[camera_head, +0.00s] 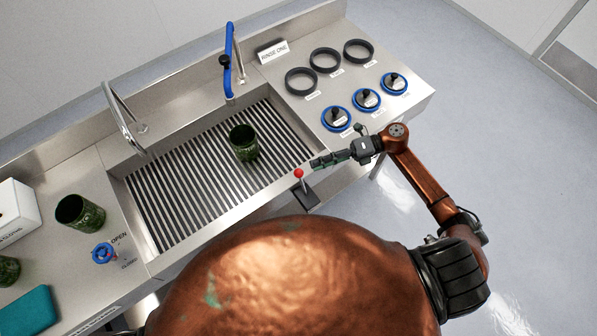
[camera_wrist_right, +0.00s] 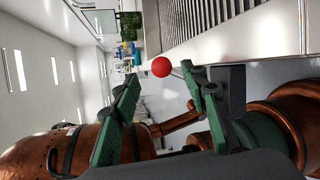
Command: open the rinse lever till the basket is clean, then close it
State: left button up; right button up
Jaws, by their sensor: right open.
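The rinse lever has a red ball knob (camera_head: 299,173) and stands on a dark plate at the front edge of the sink. The knob also shows in the right wrist view (camera_wrist_right: 161,67), just beyond and between the fingertips. My right gripper (camera_head: 316,163) is beside the knob, on its right, and is open with nothing held. The dark green basket (camera_head: 243,143) stands on the slatted sink grate (camera_head: 190,190), under the blue spout (camera_head: 228,65). No water stream shows. Whether the basket is clean is too small to tell. My left gripper is not in view.
Another dark green container (camera_head: 80,212) stands on the left counter near a blue valve (camera_head: 103,252) marked OPEN. Black rings (camera_head: 324,60) and blue-rimmed lids (camera_head: 367,100) lie on the right counter. A steel faucet (camera_head: 125,118) arches over the sink's left part.

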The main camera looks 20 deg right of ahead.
aim_at(298, 173)
jog(key=p+x, duration=0.1)
jog(key=x, duration=0.6)
jog(key=shift+s+a+f+p, duration=0.2)
jog(key=shift+a+p, duration=0.1)
jog(key=shift+p, duration=0.1)
jog(key=shift+c, duration=0.5)
grip_shut()
